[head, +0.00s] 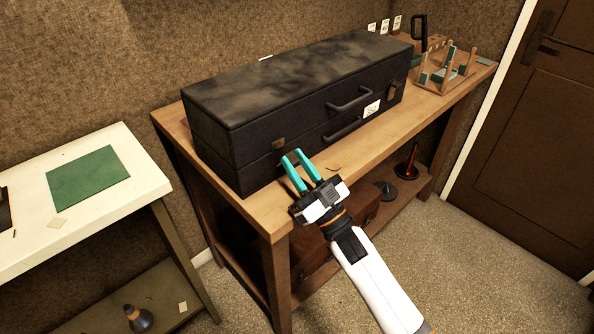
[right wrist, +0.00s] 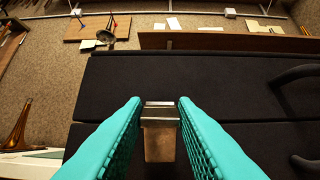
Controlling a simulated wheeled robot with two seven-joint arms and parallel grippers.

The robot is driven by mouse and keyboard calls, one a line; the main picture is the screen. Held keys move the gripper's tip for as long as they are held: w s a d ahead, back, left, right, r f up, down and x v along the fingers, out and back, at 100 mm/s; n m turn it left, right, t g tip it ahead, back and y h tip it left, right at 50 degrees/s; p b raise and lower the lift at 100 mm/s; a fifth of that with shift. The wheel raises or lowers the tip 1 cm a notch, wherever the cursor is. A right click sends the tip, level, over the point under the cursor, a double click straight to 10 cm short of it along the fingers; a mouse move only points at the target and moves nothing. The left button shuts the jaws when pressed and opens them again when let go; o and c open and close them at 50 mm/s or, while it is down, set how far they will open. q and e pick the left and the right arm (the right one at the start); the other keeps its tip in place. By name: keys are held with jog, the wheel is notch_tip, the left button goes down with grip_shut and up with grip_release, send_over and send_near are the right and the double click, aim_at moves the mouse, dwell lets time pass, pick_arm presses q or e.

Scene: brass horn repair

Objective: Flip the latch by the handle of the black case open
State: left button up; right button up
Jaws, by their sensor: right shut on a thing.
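The black case (head: 290,95) lies closed on the wooden bench, its long front facing me. A brassy latch (head: 278,143) sits on the left part of its front, across the lid seam. A second latch (head: 393,90) is near the right end. A dark handle (head: 350,100) is between them, with another dark bar (head: 342,131) below it. My right gripper (head: 292,157) is at the left latch, its teal fingers on either side. In the right wrist view the latch (right wrist: 160,135) stands between the fingertips, and the gripper is shut on it. My left gripper is not in view.
The wooden bench (head: 258,210) has a narrow free strip in front of the case. A peg rack (head: 440,80) stands at its right end. A white table (head: 120,205) with a green mat (head: 88,180) is at left. A brown case (head: 365,215) is on the lower shelf.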

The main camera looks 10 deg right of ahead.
dwell(0.3)
jog(key=o, duration=1)
jog(key=b+v, duration=0.2)
jog(key=v, duration=1)
jog(key=shift+f, duration=0.1)
